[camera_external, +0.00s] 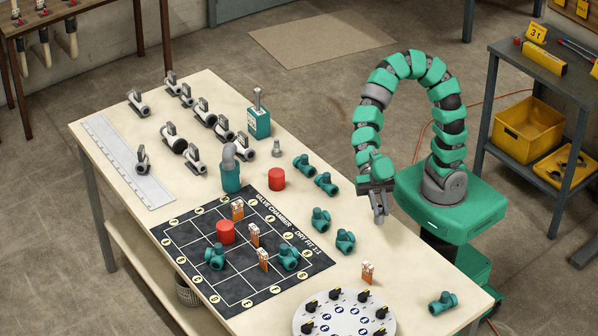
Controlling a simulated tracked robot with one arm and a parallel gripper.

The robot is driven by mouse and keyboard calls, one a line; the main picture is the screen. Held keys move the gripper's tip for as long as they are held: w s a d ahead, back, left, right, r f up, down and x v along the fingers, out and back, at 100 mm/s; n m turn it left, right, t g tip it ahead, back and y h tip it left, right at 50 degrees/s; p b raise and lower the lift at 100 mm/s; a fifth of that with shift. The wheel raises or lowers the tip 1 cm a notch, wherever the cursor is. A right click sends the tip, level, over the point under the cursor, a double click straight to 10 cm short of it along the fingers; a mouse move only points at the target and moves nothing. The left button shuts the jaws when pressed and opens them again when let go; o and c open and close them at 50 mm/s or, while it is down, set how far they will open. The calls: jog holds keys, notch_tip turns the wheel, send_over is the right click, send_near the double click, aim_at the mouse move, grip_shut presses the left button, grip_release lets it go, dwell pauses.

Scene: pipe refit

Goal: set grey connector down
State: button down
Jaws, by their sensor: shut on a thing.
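My gripper (378,200) is at the end of my green arm, pointing down at the right edge of the table (390,264). It is shut on a small grey piece, which looks like the grey connector (379,218). The jaws hide its upper part. Whether its lower end touches the table cannot be told. Another small grey fitting (277,149) stands upright near the table's middle.
Green fittings (320,219) stand left of my gripper. A round white tray (345,318) is at the front. Grey valves (206,112) stand at the back. Bare tabletop shows between them.

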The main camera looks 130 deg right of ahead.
jog(key=s+a+f+n+g+y, duration=0.1)
jog(key=s+a, duration=0.2)
jog(key=a, duration=0.5)
jog(key=s+a+f+n+g, duration=0.1)
jog(key=s+a+n+g, duration=0.1)
jog(key=s+a, duration=0.35)
jog(key=w+a, duration=0.3)
jog(key=w, duration=0.2)
jog(key=w+a+f, duration=0.1)
jog(key=w+a, duration=0.6)
jog(key=w, duration=0.2)
jog(key=shift+w+a+f+p, duration=0.2)
jog(key=shift+w+p, duration=0.1)
jog(key=shift+f+b, duration=0.55)
jog(key=shift+f, duration=1.15)
jog(key=shift+f, duration=0.1)
jog(key=c, duration=1.4)
grip_release()
jog(key=shift+o, duration=0.2)
